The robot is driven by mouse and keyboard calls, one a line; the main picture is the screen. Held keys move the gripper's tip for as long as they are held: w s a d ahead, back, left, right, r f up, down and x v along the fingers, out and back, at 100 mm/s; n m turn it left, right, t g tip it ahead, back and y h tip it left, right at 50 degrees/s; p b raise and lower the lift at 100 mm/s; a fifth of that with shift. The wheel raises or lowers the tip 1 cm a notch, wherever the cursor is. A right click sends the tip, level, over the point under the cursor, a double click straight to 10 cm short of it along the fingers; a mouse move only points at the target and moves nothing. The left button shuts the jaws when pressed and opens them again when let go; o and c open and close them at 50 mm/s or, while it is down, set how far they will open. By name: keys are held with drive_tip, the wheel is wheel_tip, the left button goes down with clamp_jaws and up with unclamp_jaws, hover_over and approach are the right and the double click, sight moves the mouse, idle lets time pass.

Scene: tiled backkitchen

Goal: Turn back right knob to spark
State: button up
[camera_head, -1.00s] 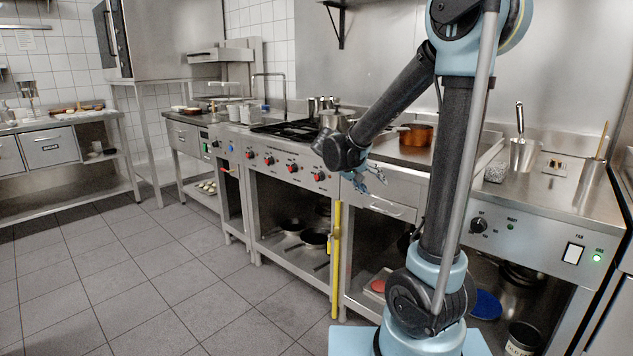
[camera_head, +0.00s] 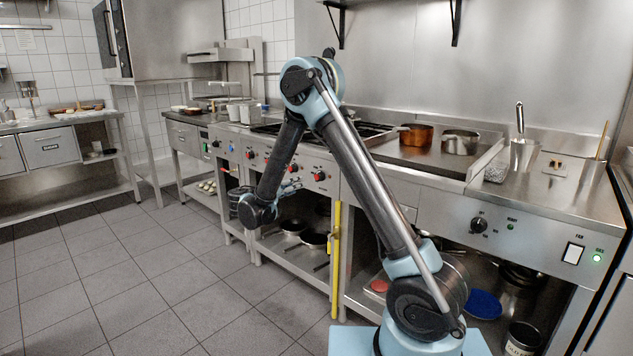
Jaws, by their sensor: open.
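The stove (camera_head: 372,131) has a steel front panel with a row of red knobs. One red knob (camera_head: 249,154) shows at the left of the row, and the rightmost red knob (camera_head: 319,176) shows to the right of my arm. Another red knob (camera_head: 292,168) shows close to my forearm, which partly covers the row. Which burner each knob serves cannot be read. My gripper (camera_head: 290,187) is open and empty in front of the panel, below the knobs and left of the rightmost one. Its fingers point right and look small; contact with the panel cannot be seen.
A yellow upright bar (camera_head: 335,255) stands at the stove's right front edge. Pans (camera_head: 314,240) sit on the shelf below. A copper pot (camera_head: 416,135) and a steel pot (camera_head: 460,142) stand on the right-hand plate. The tiled floor (camera_head: 200,275) in front is clear.

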sight(316, 178)
drive_tip(key=shift+t, duration=0.5)
drive_tip(key=x, duration=0.5)
drive_tip(key=a+x, duration=0.1)
drive_tip(key=x, duration=0.4)
drive_tip(key=w+f+x, duration=0.1)
drive_tip(key=x, duration=0.4)
drive_tip(key=shift+a+f, duration=0.15)
drive_tip(key=shift+a, duration=0.1)
drive_tip(key=shift+c, duration=0.3)
drive_tip(key=c, duration=1)
drive_tip(key=shift+d, duration=0.1)
